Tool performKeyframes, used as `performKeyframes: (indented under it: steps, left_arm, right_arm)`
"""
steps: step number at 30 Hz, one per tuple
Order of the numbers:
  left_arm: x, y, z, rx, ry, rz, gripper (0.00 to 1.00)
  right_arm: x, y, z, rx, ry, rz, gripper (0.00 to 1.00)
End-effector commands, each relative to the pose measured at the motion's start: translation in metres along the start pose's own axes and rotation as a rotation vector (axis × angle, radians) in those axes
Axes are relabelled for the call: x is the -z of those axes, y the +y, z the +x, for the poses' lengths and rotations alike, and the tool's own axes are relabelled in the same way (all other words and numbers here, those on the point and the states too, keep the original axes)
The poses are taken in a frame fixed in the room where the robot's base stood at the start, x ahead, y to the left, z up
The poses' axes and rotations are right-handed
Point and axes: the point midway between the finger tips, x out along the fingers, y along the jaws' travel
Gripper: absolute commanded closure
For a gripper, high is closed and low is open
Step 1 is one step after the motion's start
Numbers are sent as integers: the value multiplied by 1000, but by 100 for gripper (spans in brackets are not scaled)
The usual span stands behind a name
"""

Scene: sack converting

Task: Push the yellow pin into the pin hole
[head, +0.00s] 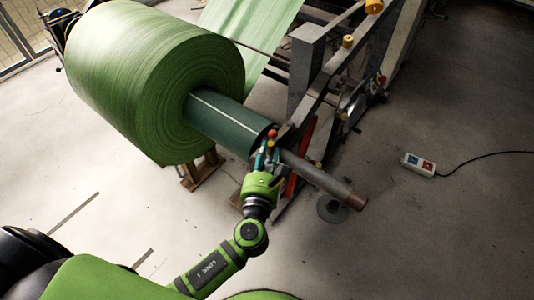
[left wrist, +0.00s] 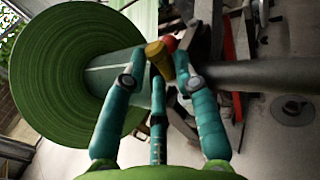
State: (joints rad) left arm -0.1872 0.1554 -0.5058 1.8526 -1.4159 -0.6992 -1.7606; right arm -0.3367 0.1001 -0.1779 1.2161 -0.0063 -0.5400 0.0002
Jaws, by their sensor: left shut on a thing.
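My left gripper (head: 266,160) is at the end of the shaft by the green roll's core, beside the machine frame. In the left wrist view its teal fingers (left wrist: 160,70) are closed around a yellow pin (left wrist: 157,60). A red knob (left wrist: 170,44) shows just behind the pin; a red knob (head: 272,133) also shows above the gripper in the head view. The pin hole is hidden behind the fingers and pin, and I cannot tell whether the pin's tip is in it. My right gripper is not in view.
The large green roll (head: 150,80) hangs left of the gripper, on a dark green core (head: 225,122). A bare shaft (head: 325,180) sticks out to the right. The grey machine frame (head: 305,70) stands behind. A socket box (head: 417,164) with a cable lies on the floor.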

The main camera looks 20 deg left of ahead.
Motion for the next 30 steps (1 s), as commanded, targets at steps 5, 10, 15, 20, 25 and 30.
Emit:
performKeyframes:
  steps: [5,10,15,20,25,30]
  left_arm:
    - [5,0,0,0,0,0,100]
    - [8,0,0,0,0,0,100]
    - [12,-1,0,0,0,1,100]
    - [15,-1,0,0,0,1,100]
    - [18,-1,0,0,0,2,100]
    - [17,-1,0,0,0,1,63]
  right_arm:
    - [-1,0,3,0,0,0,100]
    - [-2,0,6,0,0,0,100]
    - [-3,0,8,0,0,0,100]
    - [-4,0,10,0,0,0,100]
    - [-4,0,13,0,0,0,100]
    - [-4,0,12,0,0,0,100]
